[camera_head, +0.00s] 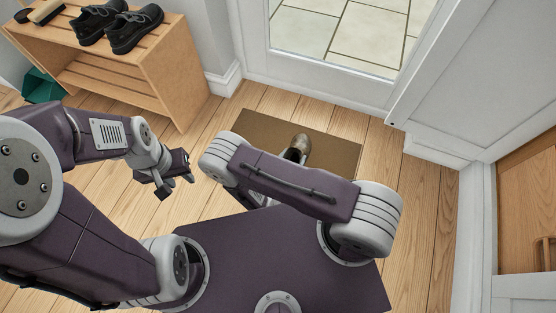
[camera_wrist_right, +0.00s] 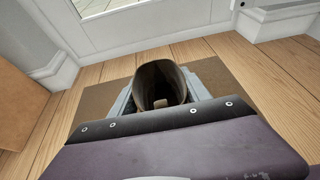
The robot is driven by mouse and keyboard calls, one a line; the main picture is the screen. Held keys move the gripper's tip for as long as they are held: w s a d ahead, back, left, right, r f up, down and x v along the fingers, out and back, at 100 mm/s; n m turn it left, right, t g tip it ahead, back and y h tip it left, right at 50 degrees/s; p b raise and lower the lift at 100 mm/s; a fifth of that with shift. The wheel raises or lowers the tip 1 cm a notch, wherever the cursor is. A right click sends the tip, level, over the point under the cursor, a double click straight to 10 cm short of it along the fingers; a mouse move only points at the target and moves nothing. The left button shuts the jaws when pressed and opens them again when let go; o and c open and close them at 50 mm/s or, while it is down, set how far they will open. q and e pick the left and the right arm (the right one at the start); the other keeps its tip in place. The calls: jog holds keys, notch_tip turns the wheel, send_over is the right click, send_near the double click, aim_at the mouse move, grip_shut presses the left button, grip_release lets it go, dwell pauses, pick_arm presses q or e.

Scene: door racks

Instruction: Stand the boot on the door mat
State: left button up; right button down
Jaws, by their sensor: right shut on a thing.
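The boot (camera_head: 301,143) is brown and seen from above over the brown door mat (camera_head: 341,153), its toe towards the door. In the right wrist view its open shaft (camera_wrist_right: 160,82) faces the camera, so it looks about upright. My right gripper (camera_wrist_right: 161,96) is shut on the shaft, one grey finger on each side. In the head view my right arm hides this gripper and part of the boot. I cannot tell whether the sole touches the mat. My left gripper (camera_head: 175,187) is open and empty, left of the mat above the floor.
A wooden rack (camera_head: 165,70) at the upper left holds black shoes (camera_head: 134,30) and a brush (camera_head: 47,10). A green object (camera_head: 42,86) stands by it. The glazed door (camera_head: 340,65) is behind the mat, and a white wall panel (camera_head: 480,80) is at right.

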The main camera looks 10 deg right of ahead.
jog(key=w+a+f+b, duration=0.4)
jog(key=w+f+b, duration=0.2)
jog(key=f+b, duration=0.2)
jog(key=shift+a+f+b, duration=0.15)
jog(key=shift+f+b, duration=0.05)
jog(key=shift+b, duration=0.8)
jog(key=c, duration=0.9)
grip_release()
jog(key=shift+f, duration=0.15)
jog(key=o, duration=0.4)
